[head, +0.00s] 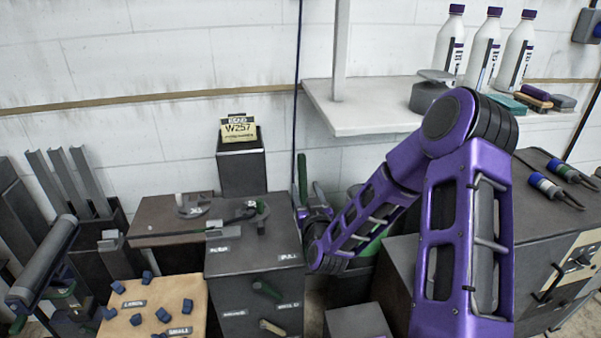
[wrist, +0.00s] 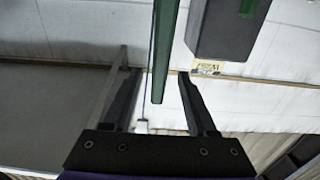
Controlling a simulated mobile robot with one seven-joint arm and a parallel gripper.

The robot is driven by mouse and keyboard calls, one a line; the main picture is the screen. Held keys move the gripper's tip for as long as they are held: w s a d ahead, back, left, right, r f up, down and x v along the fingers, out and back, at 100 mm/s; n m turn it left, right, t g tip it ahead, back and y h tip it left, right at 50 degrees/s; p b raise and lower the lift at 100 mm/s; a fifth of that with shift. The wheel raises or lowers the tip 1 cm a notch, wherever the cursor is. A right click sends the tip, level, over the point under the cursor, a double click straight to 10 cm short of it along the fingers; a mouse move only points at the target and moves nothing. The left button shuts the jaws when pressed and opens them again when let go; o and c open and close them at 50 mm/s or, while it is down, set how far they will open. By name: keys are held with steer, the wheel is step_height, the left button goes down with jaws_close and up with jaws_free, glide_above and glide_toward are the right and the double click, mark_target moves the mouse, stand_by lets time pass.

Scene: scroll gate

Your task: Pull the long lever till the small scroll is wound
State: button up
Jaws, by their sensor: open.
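A long green lever (head: 302,178) stands nearly upright behind the grey cabinet marked PULL. In the wrist view the green bar (wrist: 166,50) comes down from the top and ends between my two fingers, with gaps on both sides. I cannot tell its depth relative to the fingertips. My gripper (wrist: 154,76) is open and holds nothing. In the head view my gripper (head: 316,212) is small and partly hidden beside the lever's lower part. A tan board (head: 150,289) has labels reading LARGE and SMALL and several blue pieces; I cannot make out which part is the small scroll.
The grey cabinet (head: 225,264) carries short levers and stands left of my arm. A dark box (head: 242,175) with a W257 label is behind it. A wall shelf (head: 365,118) holds white bottles above. A dark roller (head: 48,258) is at the far left.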

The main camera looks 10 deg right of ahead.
steer(key=w, duration=0.8)
steer(key=shift+w, duration=0.1)
jaws_close()
stand_by(1.2)
